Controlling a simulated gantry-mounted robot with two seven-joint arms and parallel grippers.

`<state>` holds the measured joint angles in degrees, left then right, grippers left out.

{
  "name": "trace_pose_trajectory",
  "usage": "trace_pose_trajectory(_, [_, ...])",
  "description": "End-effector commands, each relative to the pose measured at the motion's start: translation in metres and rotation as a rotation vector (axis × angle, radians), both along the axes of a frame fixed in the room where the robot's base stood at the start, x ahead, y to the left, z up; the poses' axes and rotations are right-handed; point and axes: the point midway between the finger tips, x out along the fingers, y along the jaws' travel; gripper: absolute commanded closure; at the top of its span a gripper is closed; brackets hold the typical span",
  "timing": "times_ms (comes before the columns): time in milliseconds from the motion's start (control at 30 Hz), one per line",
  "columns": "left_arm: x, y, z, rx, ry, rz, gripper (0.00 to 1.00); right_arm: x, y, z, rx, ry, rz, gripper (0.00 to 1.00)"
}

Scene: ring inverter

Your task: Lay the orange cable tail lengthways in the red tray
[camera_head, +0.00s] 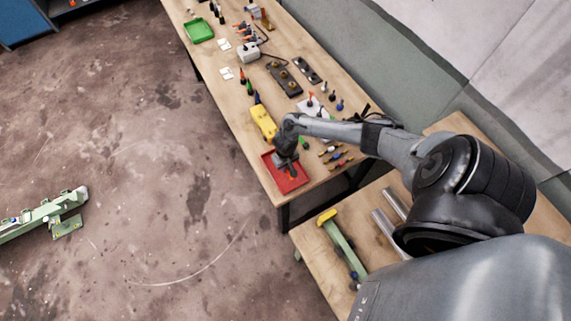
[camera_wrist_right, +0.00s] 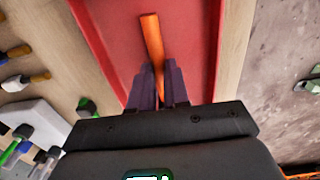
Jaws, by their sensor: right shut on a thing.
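The red tray (camera_head: 281,185) lies at the near end of the long wooden table in the head view. It also fills the middle of the right wrist view (camera_wrist_right: 213,45). The orange cable tail (camera_wrist_right: 152,38) is a flat strip over the tray floor. It runs roughly along the tray's long walls, tilted a little. My right gripper (camera_wrist_right: 159,78) is shut on it, with dark purple fingers on both sides. In the head view my right gripper (camera_head: 287,162) is over the tray and hides part of it. Whether the tail touches the tray floor is unclear. My left gripper is out of view.
A yellow object (camera_head: 263,122) lies just behind the tray. A second table with a green beam (camera_head: 343,247) is nearer me.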

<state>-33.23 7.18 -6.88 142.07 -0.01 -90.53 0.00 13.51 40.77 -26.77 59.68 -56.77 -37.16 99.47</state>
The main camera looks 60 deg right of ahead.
Motion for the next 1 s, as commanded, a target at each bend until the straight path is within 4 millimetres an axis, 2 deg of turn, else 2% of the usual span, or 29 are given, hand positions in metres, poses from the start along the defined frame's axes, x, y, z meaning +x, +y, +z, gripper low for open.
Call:
trace_pose_trajectory(200, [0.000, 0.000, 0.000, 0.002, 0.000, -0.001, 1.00, 0.000, 0.000, 0.000, 0.000, 0.000, 0.000, 1.00])
trace_pose_trajectory(233, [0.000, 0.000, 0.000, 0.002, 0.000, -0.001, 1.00, 0.000, 0.000, 0.000, 0.000, 0.000, 0.000, 0.81])
trace_pose_trajectory(400, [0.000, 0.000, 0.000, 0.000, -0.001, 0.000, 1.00, 0.000, 0.000, 0.000, 0.000, 0.000, 0.000, 0.55])
trace_pose_trajectory(767, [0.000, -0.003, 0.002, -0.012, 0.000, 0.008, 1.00, 0.000, 0.000, 0.003, 0.000, 0.000, 0.001, 0.54])
trace_pose_trajectory(1000, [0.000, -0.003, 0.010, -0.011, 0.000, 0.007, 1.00, 0.000, 0.000, 0.032, 0.000, -0.002, 0.003, 0.54])
